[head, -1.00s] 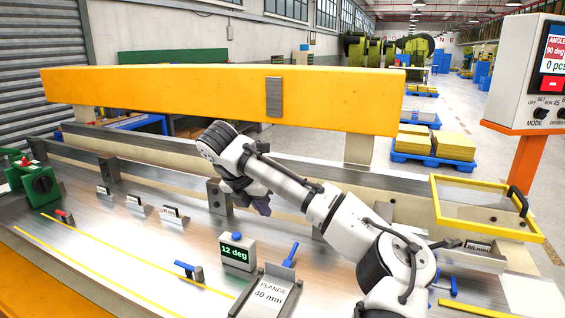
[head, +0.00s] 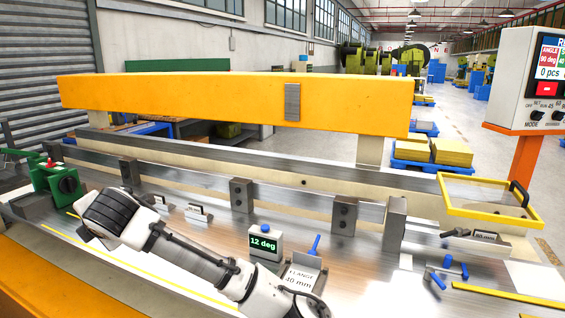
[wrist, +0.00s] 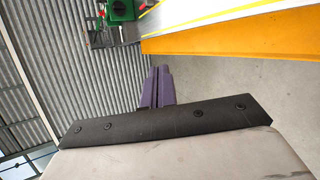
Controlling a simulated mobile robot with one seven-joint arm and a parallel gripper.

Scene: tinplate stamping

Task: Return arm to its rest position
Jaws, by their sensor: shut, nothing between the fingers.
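My arm (head: 185,255) reaches across the front left of the machine bed in the head view, its wrist end at the left. My gripper is hidden behind it there. In the wrist view, my gripper (wrist: 157,87) shows as two purple fingers side by side, shut with nothing between them. The fingers point out over bare floor, beside the yellow edge of the machine bed, and touch nothing.
The machine bed (head: 350,262) holds a digital angle gauge (head: 265,244) reading 12 deg, a flange stop (head: 302,277) and a green clamp (head: 58,185). A yellow beam (head: 230,104) spans the back. A yellow-framed guard (head: 488,212) and control panel (head: 533,75) stand right. Grey floor (wrist: 225,95) is free.

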